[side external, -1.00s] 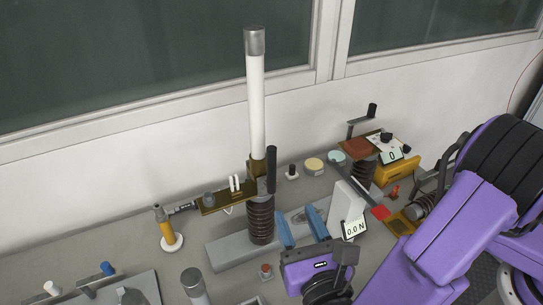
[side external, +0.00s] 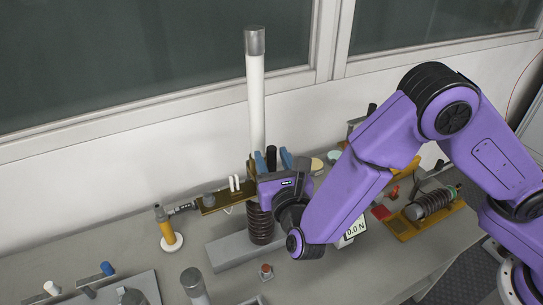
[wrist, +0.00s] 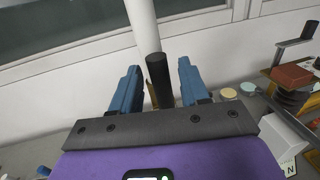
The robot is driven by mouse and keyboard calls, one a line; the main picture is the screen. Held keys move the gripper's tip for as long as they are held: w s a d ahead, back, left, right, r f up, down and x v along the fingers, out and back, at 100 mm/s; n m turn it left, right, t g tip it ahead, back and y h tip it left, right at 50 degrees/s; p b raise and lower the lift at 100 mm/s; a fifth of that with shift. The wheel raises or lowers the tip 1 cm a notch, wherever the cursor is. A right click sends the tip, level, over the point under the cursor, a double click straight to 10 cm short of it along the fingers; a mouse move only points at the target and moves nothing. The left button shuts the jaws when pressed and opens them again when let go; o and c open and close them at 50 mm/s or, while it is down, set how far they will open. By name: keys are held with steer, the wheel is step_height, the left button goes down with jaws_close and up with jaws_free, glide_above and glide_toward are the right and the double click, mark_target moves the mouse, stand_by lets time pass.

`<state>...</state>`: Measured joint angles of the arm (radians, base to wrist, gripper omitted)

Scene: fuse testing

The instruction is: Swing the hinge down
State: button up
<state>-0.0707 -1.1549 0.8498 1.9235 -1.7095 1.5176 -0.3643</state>
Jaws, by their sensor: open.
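The hinged fuse tube (side external: 257,95) is a tall white cylinder with a grey metal cap, standing upright on a brown ribbed insulator (side external: 260,224). A black handle (wrist: 158,80) rises at the tube's base and also shows in the side view (side external: 271,157). My gripper (side external: 272,160) has blue fingers pointing toward the tube's base. In the wrist view the open fingers (wrist: 157,82) stand on either side of the black handle, with gaps visible on both sides. My gripper's body hides the hinge and the lower tube mount in the side view.
A brass plate (side external: 222,201) with white clips extends left of the insulator. A torch-like yellow tool (side external: 167,232) stands further left. A force display reading 0.0 N (side external: 356,229) is at the right. Another insulator (side external: 432,203) lies on a yellow base. The wall is close behind.

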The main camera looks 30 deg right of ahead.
steer(key=shift+w+d, duration=0.1)
steer(key=shift+w, duration=0.5)
jaws_close()
